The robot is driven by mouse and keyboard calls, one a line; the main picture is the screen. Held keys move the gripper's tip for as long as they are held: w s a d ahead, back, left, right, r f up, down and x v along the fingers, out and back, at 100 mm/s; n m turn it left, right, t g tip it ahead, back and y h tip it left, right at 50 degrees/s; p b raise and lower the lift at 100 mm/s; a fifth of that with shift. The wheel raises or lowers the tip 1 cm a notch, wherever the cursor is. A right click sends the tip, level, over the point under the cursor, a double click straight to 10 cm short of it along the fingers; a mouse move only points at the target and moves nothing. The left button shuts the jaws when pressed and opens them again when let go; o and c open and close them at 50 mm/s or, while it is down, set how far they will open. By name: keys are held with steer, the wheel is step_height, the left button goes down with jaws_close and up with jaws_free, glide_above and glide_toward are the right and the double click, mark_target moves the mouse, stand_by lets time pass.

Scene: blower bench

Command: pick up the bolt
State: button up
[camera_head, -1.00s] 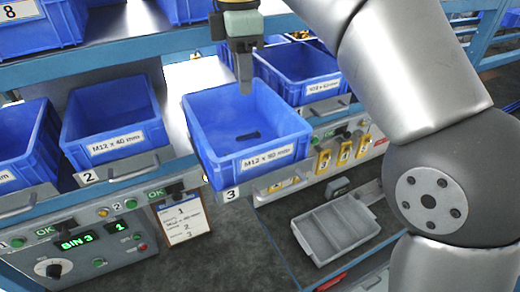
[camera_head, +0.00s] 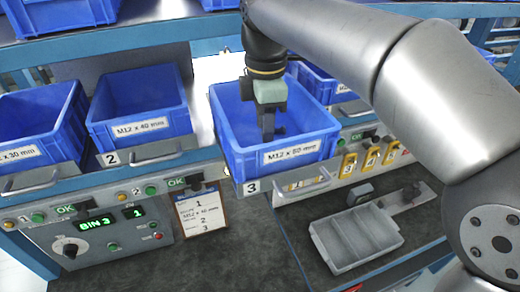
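My gripper (camera_head: 268,134) points down into the blue bin (camera_head: 232,142) labelled "M12 x 80 mm", marked 3. Its fingers are inside the bin, behind the front wall, and their tips are close to the floor or hidden by the wall. I cannot make out whether the fingers are open or shut. A small dark shape shows beside the fingertips. It may be the bolt or part of the gripper; I cannot tell. No bolt is clearly seen anywhere.
Blue bins 2 (camera_head: 104,128) and 1 (camera_head: 55,152) stand to the left. A grey divided tray (camera_head: 318,236) lies on the bench below. A control panel (camera_head: 110,236) reads "BIN 3". A clipboard (camera_head: 203,217) hangs by it.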

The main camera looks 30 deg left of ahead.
steer(key=f, duration=0.4)
steer(key=shift+s+a+f, duration=0.2)
steer(key=shift+f, duration=0.05)
steer(key=shift+c, duration=0.4)
jaws_close()
steer(key=shift+r, duration=0.1)
